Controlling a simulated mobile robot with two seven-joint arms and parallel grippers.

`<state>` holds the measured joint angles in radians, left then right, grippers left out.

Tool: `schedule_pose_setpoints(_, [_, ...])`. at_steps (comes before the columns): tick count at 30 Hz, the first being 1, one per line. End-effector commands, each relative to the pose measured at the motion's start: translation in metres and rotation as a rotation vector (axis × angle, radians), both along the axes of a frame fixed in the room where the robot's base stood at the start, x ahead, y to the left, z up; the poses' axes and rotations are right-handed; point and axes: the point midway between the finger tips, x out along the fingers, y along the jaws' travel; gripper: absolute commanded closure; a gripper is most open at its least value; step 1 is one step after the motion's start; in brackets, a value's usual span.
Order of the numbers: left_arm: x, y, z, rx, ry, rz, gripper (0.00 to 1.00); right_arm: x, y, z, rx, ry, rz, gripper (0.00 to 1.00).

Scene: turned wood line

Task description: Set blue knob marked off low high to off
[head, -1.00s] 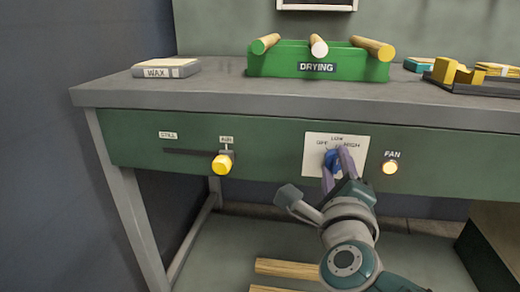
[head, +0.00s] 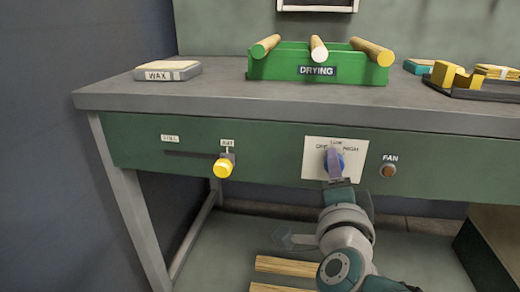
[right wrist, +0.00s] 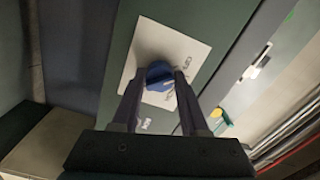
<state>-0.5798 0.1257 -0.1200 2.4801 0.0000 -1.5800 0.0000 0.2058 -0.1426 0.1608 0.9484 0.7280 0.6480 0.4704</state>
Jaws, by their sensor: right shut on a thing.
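The blue knob (head: 341,161) sits on a white plate (head: 312,168) on the bench's green front. The plate is marked OFF at left, LOW at top and HIGH at right. My right gripper (head: 333,160) is shut on the knob, and its purple fingers cover much of it in the head view. In the right wrist view the knob (right wrist: 157,76) sits between the two fingertips (right wrist: 159,72). I cannot tell for sure which mark the knob points to. My left gripper is in neither view.
Right of the plate is a FAN lamp (head: 388,170), dark. Left is a yellow slider knob (head: 223,168) in a slot. On the benchtop stand a WAX block (head: 166,71), a green DRYING rack (head: 270,66) with dowels, and a dark tray (head: 470,90). Wood pieces (head: 290,267) lie below.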

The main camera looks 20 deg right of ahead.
Motion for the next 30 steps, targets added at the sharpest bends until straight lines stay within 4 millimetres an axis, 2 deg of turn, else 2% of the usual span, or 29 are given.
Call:
schedule_pose_setpoints(20, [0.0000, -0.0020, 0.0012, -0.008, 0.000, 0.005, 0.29, 0.0001, -0.0001, 0.0003, -0.050, 0.030, 0.000, 1.00])
schedule_pose_setpoints(21, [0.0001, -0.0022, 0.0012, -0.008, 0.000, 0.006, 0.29, 0.0001, -0.0001, 0.0003, -0.050, 0.030, 0.000, 0.52])
schedule_pose_setpoints(28, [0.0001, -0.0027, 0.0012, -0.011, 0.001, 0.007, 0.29, 0.0001, -0.0001, 0.0002, -0.048, 0.028, 0.000, 0.26])
schedule_pose_setpoints(30, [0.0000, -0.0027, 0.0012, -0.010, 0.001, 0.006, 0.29, 0.0001, -0.0001, 0.0002, -0.048, 0.028, 0.000, 0.26])
